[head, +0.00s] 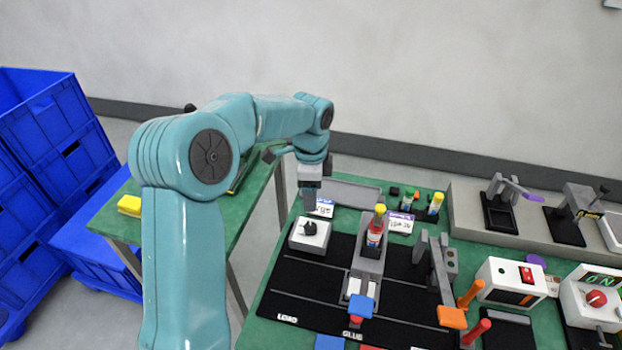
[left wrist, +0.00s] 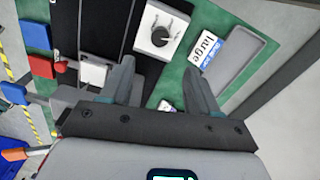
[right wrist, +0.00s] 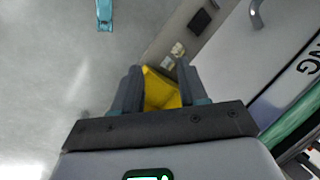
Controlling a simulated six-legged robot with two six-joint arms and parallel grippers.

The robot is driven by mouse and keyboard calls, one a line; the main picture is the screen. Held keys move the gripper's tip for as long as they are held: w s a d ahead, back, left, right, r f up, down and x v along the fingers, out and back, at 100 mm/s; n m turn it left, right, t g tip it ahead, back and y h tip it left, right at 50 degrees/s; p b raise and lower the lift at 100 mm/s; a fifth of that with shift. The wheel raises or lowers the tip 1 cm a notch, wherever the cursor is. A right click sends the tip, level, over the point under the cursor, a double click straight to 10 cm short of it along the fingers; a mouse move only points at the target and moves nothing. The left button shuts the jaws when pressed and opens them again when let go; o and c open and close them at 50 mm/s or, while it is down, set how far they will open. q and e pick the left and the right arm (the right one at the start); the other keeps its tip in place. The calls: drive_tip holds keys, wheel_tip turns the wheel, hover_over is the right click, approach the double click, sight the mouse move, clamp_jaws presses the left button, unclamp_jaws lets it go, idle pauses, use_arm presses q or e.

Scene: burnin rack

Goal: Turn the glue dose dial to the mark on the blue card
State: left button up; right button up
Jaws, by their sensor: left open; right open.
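The dose dial is a black knob on a white square box (head: 309,234), at the left end of the black mat. In the left wrist view the dial (left wrist: 161,36) lies beyond the fingertips; its tick marks are too small to read. The blue card (head: 322,208) lies just behind the dial. In the left wrist view the card (left wrist: 208,48) has a blue band and reads "large". My left gripper (head: 310,203) points down above and behind the dial, open and empty. My right gripper (right wrist: 159,70) is open, away from the dial, with a yellow thing (right wrist: 160,90) showing between its fingers.
A grey tray (head: 352,193) lies behind the card. A glue bottle in a grey holder (head: 371,262) stands right of the dial. A purple-edged card (head: 400,223) lies behind it. Levers and a white switch box (head: 508,284) stand further right. Blue crates (head: 50,150) stand far left.

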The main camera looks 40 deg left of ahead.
use_arm(q)
wheel_tip(320, 180, up, 4)
drive_tip(key=shift+r, duration=0.25)
idle(0.5)
